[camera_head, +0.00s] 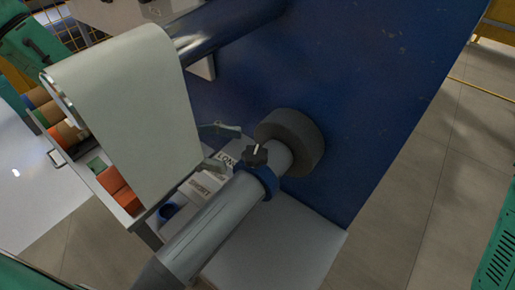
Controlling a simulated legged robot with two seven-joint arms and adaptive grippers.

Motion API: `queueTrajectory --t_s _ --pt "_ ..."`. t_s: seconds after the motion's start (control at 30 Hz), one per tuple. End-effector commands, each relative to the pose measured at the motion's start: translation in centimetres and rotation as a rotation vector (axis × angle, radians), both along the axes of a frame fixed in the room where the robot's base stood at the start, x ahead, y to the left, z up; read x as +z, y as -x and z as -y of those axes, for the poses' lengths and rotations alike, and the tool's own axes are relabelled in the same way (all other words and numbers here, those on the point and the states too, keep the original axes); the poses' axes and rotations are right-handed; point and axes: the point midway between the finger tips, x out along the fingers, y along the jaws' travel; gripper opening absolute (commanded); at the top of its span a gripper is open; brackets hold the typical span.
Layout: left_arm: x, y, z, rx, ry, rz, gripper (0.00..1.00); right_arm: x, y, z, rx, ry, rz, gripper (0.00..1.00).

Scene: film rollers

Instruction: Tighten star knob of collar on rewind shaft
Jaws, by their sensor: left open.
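The grey rewind shaft (215,222) runs from the lower left up to a dark round hub (300,137) on the blue machine wall. A blue collar (266,182) is around the shaft, a little short of the hub. The black star knob (257,156) stands on the collar's upper side. My left gripper (234,147) is open, with its two grey fingers just left of the knob and apart from it. The rest of this gripper is hidden behind the pale film sheet. My right gripper is not in view.
The pale film sheet (125,110) hangs from an upper roller, left of the shaft. A dark blue upper shaft (225,28) runs above. A tray with orange items (118,188) and labelled boxes (205,183) lies below. Floor (430,190) shows at right.

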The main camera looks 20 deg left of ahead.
Motion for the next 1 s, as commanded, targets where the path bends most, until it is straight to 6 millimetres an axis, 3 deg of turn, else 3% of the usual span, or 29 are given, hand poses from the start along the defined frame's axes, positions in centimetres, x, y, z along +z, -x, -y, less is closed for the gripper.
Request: queueTrajectory --t_s 0.1,0.3,0.7,0.73,0.87,1.0 --pt "0.0 0.0 2.4 -0.002 0.002 -0.003 0.59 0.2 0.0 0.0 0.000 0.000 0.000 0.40" --pt "0.0 -0.1 5.0 -0.001 0.001 -0.002 0.59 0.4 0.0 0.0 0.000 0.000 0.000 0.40" --pt "0.0 -0.2 5.9 0.001 0.000 -0.001 0.59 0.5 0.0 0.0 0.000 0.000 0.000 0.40" --pt "0.0 -0.2 5.9 0.001 0.000 -0.001 0.56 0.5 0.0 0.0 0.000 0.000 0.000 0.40" --pt "0.0 -0.2 5.9 0.001 0.000 -0.001 0.10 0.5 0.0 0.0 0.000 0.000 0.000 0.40" --pt "0.0 -0.3 5.8 0.001 0.000 -0.001 0.07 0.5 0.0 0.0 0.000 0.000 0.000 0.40"
